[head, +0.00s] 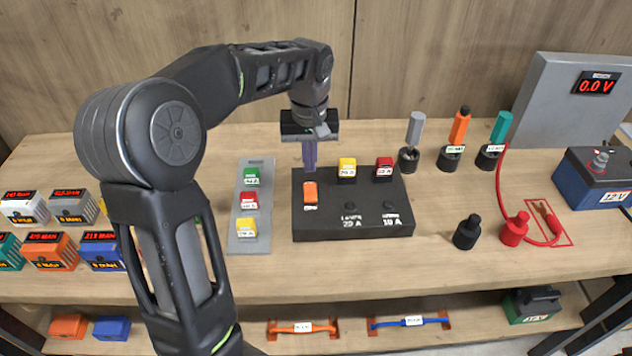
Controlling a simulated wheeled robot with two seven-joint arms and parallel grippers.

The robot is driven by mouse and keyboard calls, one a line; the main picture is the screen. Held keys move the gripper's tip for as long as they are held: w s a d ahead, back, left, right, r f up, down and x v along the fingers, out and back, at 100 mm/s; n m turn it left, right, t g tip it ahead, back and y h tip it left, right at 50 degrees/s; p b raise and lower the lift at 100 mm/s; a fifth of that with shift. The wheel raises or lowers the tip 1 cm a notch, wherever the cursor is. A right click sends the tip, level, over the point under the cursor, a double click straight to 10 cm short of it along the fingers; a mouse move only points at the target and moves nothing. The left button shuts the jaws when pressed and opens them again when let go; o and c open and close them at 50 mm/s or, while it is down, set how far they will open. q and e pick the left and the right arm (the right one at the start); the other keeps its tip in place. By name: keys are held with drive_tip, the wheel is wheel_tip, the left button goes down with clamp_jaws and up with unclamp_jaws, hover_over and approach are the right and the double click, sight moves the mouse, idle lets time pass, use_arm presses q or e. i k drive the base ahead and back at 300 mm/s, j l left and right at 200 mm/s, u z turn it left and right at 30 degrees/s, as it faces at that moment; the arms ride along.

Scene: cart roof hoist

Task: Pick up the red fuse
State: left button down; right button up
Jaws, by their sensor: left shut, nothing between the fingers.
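A red fuse (249,200) lies on the grey tray (240,172), between a green fuse (251,177) and a yellow fuse (247,226). Another red fuse (384,165) sits at the back right of the black fuse block (345,227). A yellow fuse (347,166) and an orange fuse (310,190) are also on the block. My left gripper (310,166) points down over the block's back left, just behind the orange fuse. It is shut and empty, to the right of the tray's red fuse and left of the block's red fuse. My right gripper is out of view.
Several labelled boxes (52,250) stand at the left. Black holders with grey, orange (460,127) and teal tools stand at the back right. A battery (597,176), a red lead (514,230) and a voltmeter panel (570,100) are at the right. The table front is mostly clear.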

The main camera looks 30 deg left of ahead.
sight(384, 165)
drive_tip(key=k, duration=1)
